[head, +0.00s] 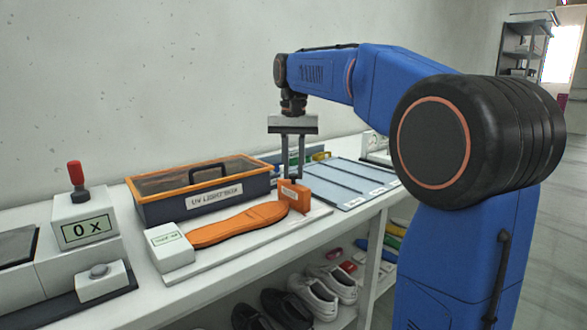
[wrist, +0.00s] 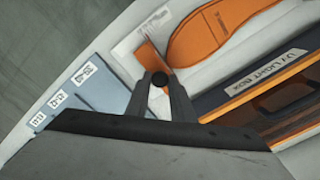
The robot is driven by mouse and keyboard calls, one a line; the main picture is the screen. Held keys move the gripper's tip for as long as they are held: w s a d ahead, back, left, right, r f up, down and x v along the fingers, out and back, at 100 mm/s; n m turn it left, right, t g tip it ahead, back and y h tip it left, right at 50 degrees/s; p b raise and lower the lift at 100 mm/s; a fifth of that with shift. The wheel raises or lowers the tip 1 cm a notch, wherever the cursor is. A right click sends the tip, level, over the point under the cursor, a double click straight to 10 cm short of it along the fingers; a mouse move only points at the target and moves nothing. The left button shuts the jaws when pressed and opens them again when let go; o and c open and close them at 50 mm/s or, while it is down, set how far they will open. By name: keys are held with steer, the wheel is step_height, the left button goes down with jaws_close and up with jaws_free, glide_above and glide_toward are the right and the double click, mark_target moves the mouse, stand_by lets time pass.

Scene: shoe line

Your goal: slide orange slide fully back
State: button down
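The orange slide (head: 295,196) is a small upright block with a pale label, at the right end of a white board (head: 212,267). An orange shoe sole (head: 238,223) lies flat on the board, its right end close to or against the slide. A white block (head: 169,249) with a small display stands at the sole's left end. My gripper (head: 293,180) points down, its fingers on either side of the slide's top. In the wrist view, a dark round knob (wrist: 160,79) fills the gap between the fingertips.
A UV light box (head: 215,197) with an orange rim stands behind the sole. A blue-grey panel (head: 348,182) with labelled strips lies to the right. A counter box with a red lever (head: 77,190) is at the left. Shoes (head: 325,290) sit on the shelf below.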

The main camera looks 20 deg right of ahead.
steer(key=shift+w+d, duration=0.25)
steer(key=shift+d, duration=0.55)
steer(key=shift+w+d, duration=0.25)
steer(key=shift+d, duration=0.5)
steer(key=shift+w+d, duration=0.25)
steer(key=shift+d, duration=0.55)
steer(key=c, duration=1.5)
jaws_free()
steer(key=shift+d, duration=0.15)
steer(key=shift+c, duration=0.2)
